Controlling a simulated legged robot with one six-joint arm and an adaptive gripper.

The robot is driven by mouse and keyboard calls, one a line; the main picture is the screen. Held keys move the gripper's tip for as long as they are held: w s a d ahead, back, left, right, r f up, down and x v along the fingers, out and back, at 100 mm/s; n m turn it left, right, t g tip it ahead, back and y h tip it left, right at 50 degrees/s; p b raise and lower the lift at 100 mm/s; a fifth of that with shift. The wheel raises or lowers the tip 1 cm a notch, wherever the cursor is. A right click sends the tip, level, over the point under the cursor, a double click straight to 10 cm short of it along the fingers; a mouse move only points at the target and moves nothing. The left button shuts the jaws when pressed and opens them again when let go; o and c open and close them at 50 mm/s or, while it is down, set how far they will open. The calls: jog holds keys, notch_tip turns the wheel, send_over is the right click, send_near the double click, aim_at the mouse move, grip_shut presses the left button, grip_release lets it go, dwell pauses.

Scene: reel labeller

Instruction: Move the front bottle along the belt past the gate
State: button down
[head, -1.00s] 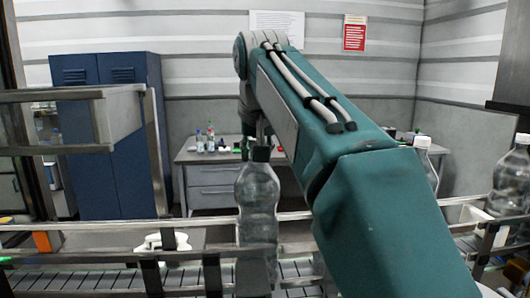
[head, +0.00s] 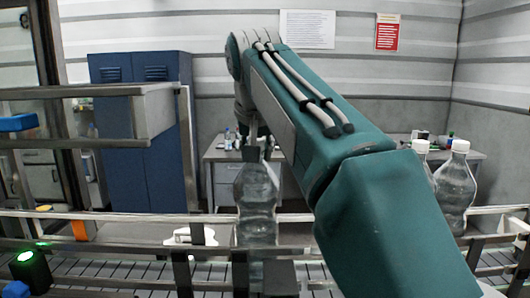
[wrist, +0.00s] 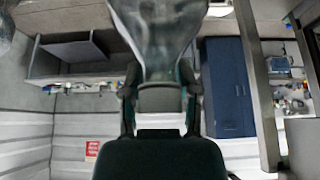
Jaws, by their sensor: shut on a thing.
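The clear front bottle (head: 256,205) stands upright at the belt (head: 110,272), behind the front rail, which hides its base. A grey metal frame (head: 155,115) stands over the belt to the left of the bottle. I cannot tell for certain which part is the gate.
Metal rails (head: 95,245) with upright posts line the belt. A small black unit with a lit green lamp (head: 27,258) is at the lower left. A white fitting (head: 190,236) sits just left of the bottle. A white-capped bottle (head: 456,185) and another beside it stand at the right.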

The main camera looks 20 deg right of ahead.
jog(key=w+a, duration=0.1)
jog(key=a, duration=0.5)
jog(key=shift+w+r, duration=0.15)
jog(key=shift+w, duration=0.15)
jog(key=shift+f, duration=0.5)
dwell(0.5)
jog(key=shift+c, duration=1.3)
grip_release()
jog(key=v, duration=0.7)
